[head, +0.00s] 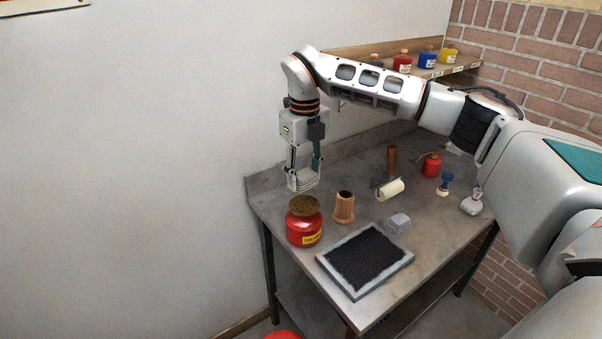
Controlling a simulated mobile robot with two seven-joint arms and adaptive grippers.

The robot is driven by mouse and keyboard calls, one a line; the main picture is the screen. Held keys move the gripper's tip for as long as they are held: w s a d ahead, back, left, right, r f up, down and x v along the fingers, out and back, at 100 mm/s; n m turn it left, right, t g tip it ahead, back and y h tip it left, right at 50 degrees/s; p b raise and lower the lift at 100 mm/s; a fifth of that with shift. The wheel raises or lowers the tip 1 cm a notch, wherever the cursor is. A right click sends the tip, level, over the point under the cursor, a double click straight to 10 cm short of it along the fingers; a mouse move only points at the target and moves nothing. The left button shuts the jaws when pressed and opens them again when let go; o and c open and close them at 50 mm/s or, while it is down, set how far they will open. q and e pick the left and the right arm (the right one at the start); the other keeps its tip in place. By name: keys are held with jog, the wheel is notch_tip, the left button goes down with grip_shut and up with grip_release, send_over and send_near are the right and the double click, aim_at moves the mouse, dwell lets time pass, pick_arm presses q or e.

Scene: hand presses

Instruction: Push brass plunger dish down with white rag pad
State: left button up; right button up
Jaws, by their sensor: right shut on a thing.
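The brass plunger dish (304,206) tops a red can (304,229) with a yellow label, standing at the table's left front corner. My right gripper (303,176) is shut on a white rag pad (302,182), which looks like a folded stack. It holds the pad above the dish, with a gap showing between them. The fingers partly cover the pad's sides. My left gripper does not show.
The grey table (275,190) also bears a wooden cup (344,207), a tray with a black surface (364,258), a clear block (397,223), a white roller (390,189) and a small red can (431,165). A shelf with colored jars (427,59) is behind.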

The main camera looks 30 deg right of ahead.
aim_at(304, 205)
jog(key=shift+f, duration=2.85)
jog(key=shift+f, duration=1.25)
dwell(1.4)
jog(key=shift+r, duration=3.6)
